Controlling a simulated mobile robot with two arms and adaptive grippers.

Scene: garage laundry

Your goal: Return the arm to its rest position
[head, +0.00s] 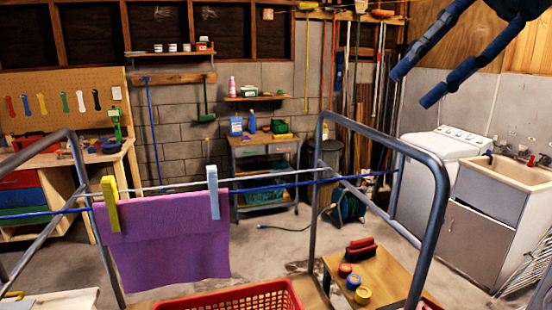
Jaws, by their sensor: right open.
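My right gripper (420,86) is at the top right of the head view. Its two dark blue fingers are spread apart with nothing between them. My left gripper is not in view. A purple cloth (168,246) hangs over a line of the metal drying rack (436,215) at the lower left. A yellow clothespin (110,204) sits at the cloth's left edge and a light blue clothespin (213,192) at its right edge. The right gripper is apart from all of these.
A red basket (237,299) stands below the cloth. A wooden bench (386,273) holds a brush (361,244) and several tape rolls. A white washing machine (440,147) and a sink (517,170) stand at the right. A workbench (60,157) is at the left. Floor behind the rack is partly clear.

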